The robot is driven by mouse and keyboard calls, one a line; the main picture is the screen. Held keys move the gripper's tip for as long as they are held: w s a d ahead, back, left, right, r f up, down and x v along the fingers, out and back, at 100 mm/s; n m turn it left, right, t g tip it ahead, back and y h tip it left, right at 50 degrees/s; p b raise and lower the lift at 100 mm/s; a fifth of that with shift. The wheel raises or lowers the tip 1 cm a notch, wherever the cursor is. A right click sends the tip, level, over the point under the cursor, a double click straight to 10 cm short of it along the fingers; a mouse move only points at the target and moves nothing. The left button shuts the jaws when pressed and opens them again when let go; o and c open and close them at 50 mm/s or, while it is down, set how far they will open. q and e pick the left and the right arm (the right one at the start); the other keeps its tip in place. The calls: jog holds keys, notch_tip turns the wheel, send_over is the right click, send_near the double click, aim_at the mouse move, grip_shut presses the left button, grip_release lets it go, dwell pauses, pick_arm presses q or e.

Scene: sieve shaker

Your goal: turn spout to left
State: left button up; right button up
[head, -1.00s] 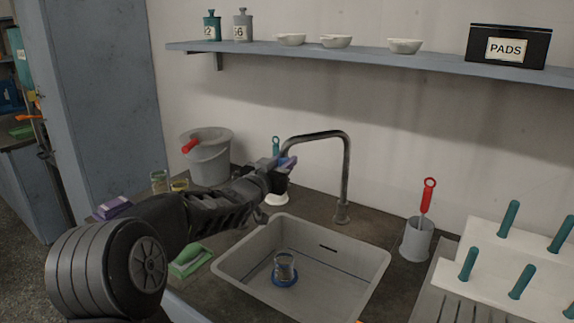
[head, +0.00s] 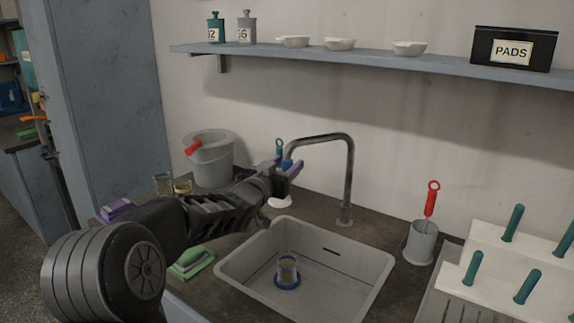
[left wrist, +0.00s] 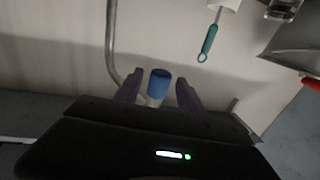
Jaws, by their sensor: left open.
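The spout (head: 348,170) is a grey metal gooseneck pipe that stands behind the sink. It arches to the left, and its outlet end has a blue tip (head: 287,164). My left gripper (head: 282,168) is open at that end, with its purple fingers on either side. In the left wrist view the blue tip (left wrist: 160,82) lies between the two fingers (left wrist: 158,92), with small gaps showing on both sides. Part of the pipe (left wrist: 111,45) shows beyond the left finger. My right gripper is not in view.
The grey sink (head: 378,262) below holds a glass beaker (head: 288,270) on a blue ring. A grey bucket (head: 212,165) stands behind my left arm. A grey holder (head: 421,243) with a red-handled tool and a white peg rack (head: 495,240) are on the right.

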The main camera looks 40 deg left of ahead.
pick_arm(q)
jog(key=s, duration=0.4)
jog(key=s+d, duration=0.1)
jog(key=s, duration=0.1)
jog(key=shift+s+r+b, duration=0.1)
jog(key=shift+s+b, duration=0.05)
jog(key=shift+b, duration=0.15)
jog(key=shift+s+d, duration=0.1)
jog(key=shift+s, duration=0.2)
